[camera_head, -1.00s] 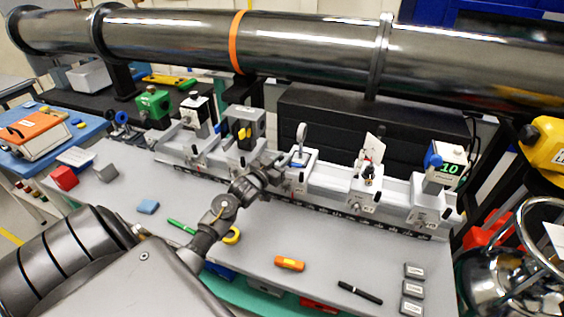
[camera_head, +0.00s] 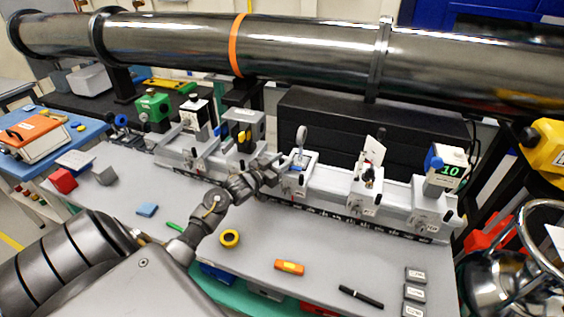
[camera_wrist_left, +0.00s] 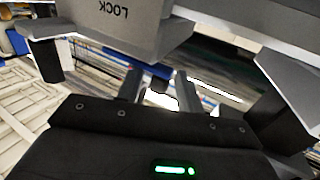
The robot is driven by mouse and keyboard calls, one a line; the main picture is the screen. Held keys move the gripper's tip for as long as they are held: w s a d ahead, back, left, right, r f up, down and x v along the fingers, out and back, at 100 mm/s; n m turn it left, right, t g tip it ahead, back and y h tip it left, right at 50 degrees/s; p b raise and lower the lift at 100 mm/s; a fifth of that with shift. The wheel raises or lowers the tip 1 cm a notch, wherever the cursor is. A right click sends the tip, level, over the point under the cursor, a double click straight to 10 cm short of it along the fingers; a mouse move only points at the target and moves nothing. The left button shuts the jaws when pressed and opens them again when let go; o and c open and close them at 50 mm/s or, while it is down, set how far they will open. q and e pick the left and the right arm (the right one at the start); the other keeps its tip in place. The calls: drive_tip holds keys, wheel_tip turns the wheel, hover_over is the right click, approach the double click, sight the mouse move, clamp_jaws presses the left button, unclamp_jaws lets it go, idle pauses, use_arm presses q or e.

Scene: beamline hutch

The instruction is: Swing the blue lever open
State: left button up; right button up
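A small blue part (camera_head: 299,158), which looks like the blue lever, shows on the mount (camera_head: 296,184) with the round, upright optic. In the left wrist view a dark blue bar (camera_wrist_left: 150,67) shows just beyond my fingers, under a grey block marked LOCK (camera_wrist_left: 110,25), whose lettering is upside down. My left gripper (camera_head: 277,171) is at the left side of that mount, close to the rail. In the wrist view its two fingertips (camera_wrist_left: 158,92) are apart with nothing seen between them. Whether a finger touches the blue bar I cannot tell. My right gripper is not in view.
More mounts stand along the white rail, including one with a green 10 display (camera_head: 446,171). A large steel pipe (camera_head: 310,48) runs behind and above.

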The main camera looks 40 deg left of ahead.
use_arm(q)
drive_tip(key=shift+s, duration=0.1)
drive_tip(key=shift+s+f, duration=0.1)
drive_tip(key=shift+s, duration=0.2)
drive_tip(key=s+b, duration=0.2)
drive_tip(key=s, duration=0.8)
drive_tip(key=shift+a+b, duration=0.4)
